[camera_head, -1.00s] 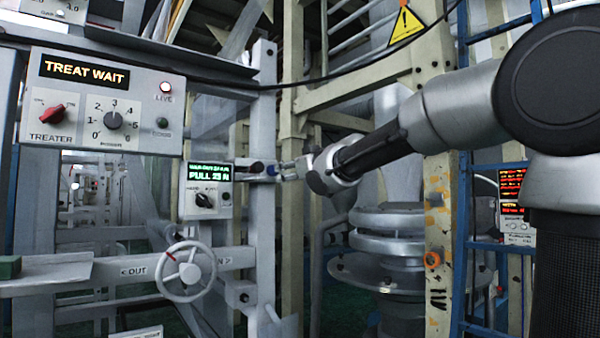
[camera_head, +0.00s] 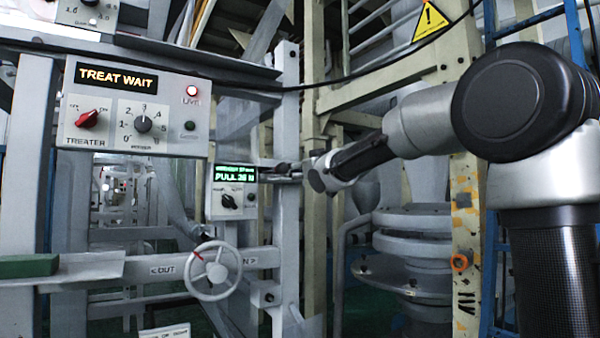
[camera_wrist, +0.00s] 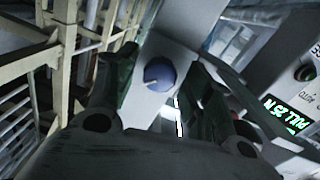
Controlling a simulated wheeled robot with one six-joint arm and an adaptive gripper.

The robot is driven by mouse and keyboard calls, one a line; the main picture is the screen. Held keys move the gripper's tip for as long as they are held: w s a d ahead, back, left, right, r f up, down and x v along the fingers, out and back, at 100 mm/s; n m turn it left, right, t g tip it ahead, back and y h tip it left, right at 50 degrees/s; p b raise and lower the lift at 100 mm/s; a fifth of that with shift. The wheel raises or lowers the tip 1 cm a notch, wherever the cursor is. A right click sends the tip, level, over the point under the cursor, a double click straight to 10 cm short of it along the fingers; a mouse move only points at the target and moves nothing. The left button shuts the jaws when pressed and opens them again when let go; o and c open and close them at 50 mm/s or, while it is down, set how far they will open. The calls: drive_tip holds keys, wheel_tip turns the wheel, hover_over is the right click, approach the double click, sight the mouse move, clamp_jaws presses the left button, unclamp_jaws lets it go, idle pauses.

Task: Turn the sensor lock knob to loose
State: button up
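In the wrist view a round blue-grey knob (camera_wrist: 159,74) with a pale pointer line sits on the face of a grey post (camera_wrist: 150,112). It appears to be the sensor lock knob; I see no label on it. My gripper (camera_wrist: 162,66) is open, with one dark finger left of the knob and one right of it. I cannot tell whether either finger touches it. In the head view my gripper (camera_head: 290,171) is at the grey upright post (camera_head: 287,110), beside the green-lit display box (camera_head: 222,203), and it hides the knob.
A control panel (camera_head: 135,110) reading TREAT WAIT is at upper left. A grey handwheel (camera_head: 214,271) is below the display box. A cream steel frame (camera_head: 317,230) stands right of the post. A black cable (camera_head: 390,72) runs above my arm.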

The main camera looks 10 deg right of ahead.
drive_tip(key=c, duration=0.8)
drive_tip(key=shift+c, duration=0.2)
drive_tip(key=shift+n, duration=0.3)
drive_tip(key=n, duration=0.9)
drive_tip(key=shift+f, duration=0.1)
drive_tip(key=n, duration=0.4)
drive_tip(key=shift+n, duration=0.3)
drive_tip(key=shift+f+n+y, duration=0.1)
drive_tip(key=shift+n+y, duration=0.2)
drive_tip(key=shift+n, duration=1.7)
